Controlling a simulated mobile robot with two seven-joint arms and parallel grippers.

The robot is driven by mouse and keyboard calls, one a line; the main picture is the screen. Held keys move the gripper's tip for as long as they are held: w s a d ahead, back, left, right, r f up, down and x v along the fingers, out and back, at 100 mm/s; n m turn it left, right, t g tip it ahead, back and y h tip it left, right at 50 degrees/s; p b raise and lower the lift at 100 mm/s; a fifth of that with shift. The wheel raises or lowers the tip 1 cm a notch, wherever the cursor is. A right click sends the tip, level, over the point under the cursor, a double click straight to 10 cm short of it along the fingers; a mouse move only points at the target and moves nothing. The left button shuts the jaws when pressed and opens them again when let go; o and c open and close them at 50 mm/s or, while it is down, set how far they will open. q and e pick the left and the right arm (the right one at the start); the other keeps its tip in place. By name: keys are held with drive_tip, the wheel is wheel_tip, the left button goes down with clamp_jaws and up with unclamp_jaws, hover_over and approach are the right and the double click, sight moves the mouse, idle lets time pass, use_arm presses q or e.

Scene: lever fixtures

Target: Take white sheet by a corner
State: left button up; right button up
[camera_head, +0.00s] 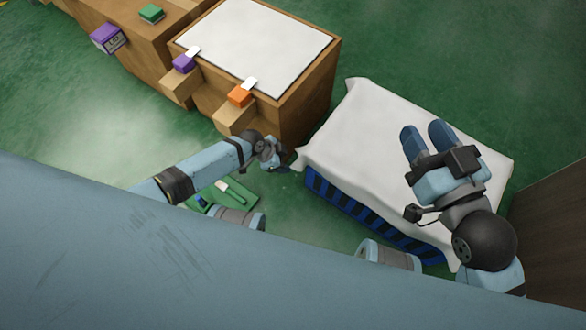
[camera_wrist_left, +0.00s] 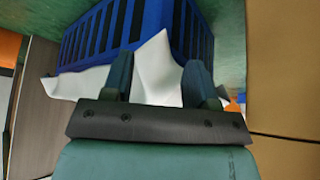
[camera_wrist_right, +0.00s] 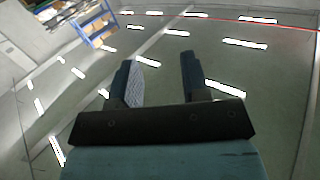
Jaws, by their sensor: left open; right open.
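The white sheet (camera_head: 385,140) lies draped over a blue slatted crate (camera_head: 350,207) in the head view, its edges hanging down the sides. My left gripper (camera_head: 280,163) is beside the sheet's left corner. In the left wrist view a pointed corner of the sheet (camera_wrist_left: 158,65) shows between the open fingers of the left gripper (camera_wrist_left: 158,82); I cannot tell whether they touch it. My right gripper (camera_head: 427,136) is open above the sheet in the head view.
A wooden cabinet (camera_head: 290,113) with a white top panel (camera_head: 255,45) stands left of the crate. A green tray (camera_head: 235,195) lies below my left arm. A brown panel (camera_head: 550,220) stands at right.

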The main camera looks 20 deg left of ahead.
use_arm(q)
drive_tip(key=shift+b+x, duration=1.6)
drive_tip(key=shift+x, duration=0.9)
use_arm(e)
drive_tip(key=shift+w+d+r+n+t+y, duration=0.2)
drive_tip(key=shift+w+d+n+t, duration=0.2)
drive_tip(key=shift+n, duration=0.3)
drive_tip(key=shift+w+d+r+n+t+y, duration=0.1)
drive_tip(key=shift+w+d+n+t+y, duration=0.15)
drive_tip(key=shift+w+n, duration=0.35)
use_arm(q)
drive_tip(key=shift+c, duration=0.4)
use_arm(e)
drive_tip(key=shift+s, duration=0.1)
use_arm(q)
clamp_jaws()
